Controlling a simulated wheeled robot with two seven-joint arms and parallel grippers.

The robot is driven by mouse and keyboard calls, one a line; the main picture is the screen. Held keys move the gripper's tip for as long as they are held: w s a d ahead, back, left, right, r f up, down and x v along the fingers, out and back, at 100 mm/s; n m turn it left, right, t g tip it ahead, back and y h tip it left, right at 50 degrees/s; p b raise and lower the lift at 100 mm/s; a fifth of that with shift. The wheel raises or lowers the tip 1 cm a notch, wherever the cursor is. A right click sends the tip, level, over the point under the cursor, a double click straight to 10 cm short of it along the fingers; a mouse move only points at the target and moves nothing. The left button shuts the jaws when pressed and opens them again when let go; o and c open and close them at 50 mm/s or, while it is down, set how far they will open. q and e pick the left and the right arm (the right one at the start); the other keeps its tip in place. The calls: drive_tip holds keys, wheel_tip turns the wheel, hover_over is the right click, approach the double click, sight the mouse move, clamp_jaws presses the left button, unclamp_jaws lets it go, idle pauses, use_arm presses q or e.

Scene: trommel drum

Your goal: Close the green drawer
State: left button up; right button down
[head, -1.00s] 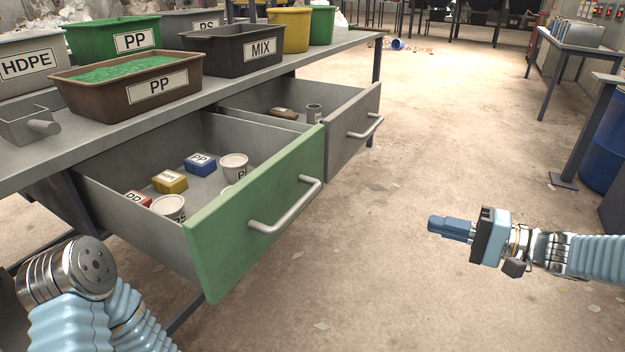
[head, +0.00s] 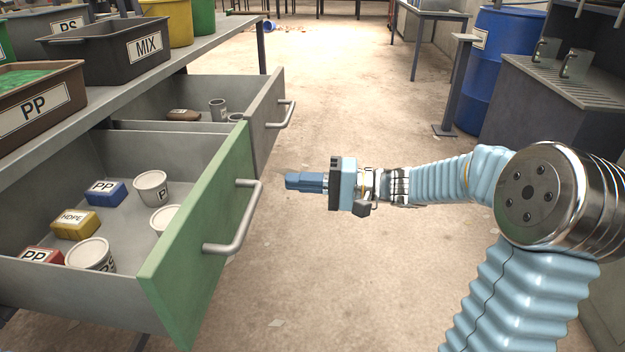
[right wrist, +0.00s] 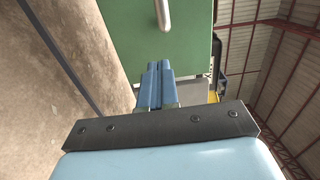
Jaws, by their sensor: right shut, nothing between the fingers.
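The green drawer (head: 198,222) under the bench stands pulled open, with a grey bar handle (head: 240,222) on its green front. Inside lie several cups and small labelled blocks, among them a blue block (head: 104,192) and a yellow block (head: 75,224). My right gripper (head: 290,181) is shut and empty, in front of the drawer and to the right of its handle, apart from it. In the right wrist view the shut blue fingers (right wrist: 156,68) point toward the green front (right wrist: 160,40), with the handle (right wrist: 163,14) at the top. My left gripper is not in view.
A second, grey-fronted drawer (head: 264,118) behind is also open. Bins stand on the bench, including a brown PP bin (head: 38,105) and a dark MIX bin (head: 105,50). A blue barrel (head: 495,70) stands at the back right. The floor between is clear.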

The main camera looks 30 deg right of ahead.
drive_tip(key=x, duration=0.8)
drive_tip(key=shift+w+a, duration=0.15)
drive_tip(key=shift+w, duration=0.05)
drive_tip(key=b, duration=0.7)
approach(121, 183)
drive_tip(key=s+d+r, duration=0.1)
drive_tip(key=s+d, duration=0.1)
drive_tip(key=d, duration=0.1)
drive_tip(key=s+d+r, duration=0.1)
drive_tip(key=shift+d+r, duration=0.2)
drive_tip(key=shift+r, duration=0.1)
drive_tip(key=x, duration=1.4)
drive_tip(key=shift+w+a+r+b, duration=0.1)
drive_tip(key=shift+w+r+b, duration=0.1)
drive_tip(key=shift+r+b, duration=0.15)
drive_tip(key=shift+w+a, duration=0.35)
drive_tip(key=shift+a, duration=0.1)
drive_tip(key=shift+r, duration=0.1)
drive_tip(key=shift+a+r, duration=0.1)
drive_tip(key=shift+r, duration=0.05)
